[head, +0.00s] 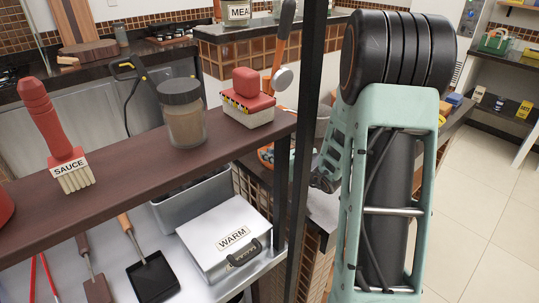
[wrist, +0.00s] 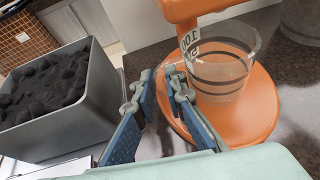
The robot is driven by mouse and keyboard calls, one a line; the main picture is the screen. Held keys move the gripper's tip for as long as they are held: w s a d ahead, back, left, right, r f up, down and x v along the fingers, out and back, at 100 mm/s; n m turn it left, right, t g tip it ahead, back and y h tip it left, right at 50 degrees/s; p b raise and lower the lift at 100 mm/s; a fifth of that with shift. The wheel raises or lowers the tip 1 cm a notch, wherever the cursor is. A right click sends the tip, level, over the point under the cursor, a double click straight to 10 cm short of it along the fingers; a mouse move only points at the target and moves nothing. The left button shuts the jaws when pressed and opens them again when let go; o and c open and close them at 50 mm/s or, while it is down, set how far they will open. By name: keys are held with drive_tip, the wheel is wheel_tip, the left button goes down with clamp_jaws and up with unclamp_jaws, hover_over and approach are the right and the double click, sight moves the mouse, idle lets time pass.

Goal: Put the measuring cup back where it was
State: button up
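The measuring cup (wrist: 222,72) is a clear cup with dark bands and printed markings. In the wrist view it stands upright on a round orange plate (wrist: 252,122), which has an orange upright behind it. My gripper (wrist: 158,78) is just left of the cup, over the plate's left edge. In the head view I cannot make out the cup; the dark post and my arm block that area.
A grey bin of dark lumps (wrist: 50,95) stands left of my gripper. A dark post (head: 303,130) rises beside my arm. A WARM box (head: 215,235) sits below.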

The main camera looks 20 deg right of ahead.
drive_tip(key=shift+o, duration=1.2)
drive_tip(key=shift+r, duration=0.1)
drive_tip(key=shift+s+r, duration=0.15)
drive_tip(key=v, duration=1.1)
drive_tip(key=shift+s+d+r+p, duration=0.1)
drive_tip(key=shift+s+r+p, duration=0.05)
drive_tip(key=shift+s+p, duration=0.15)
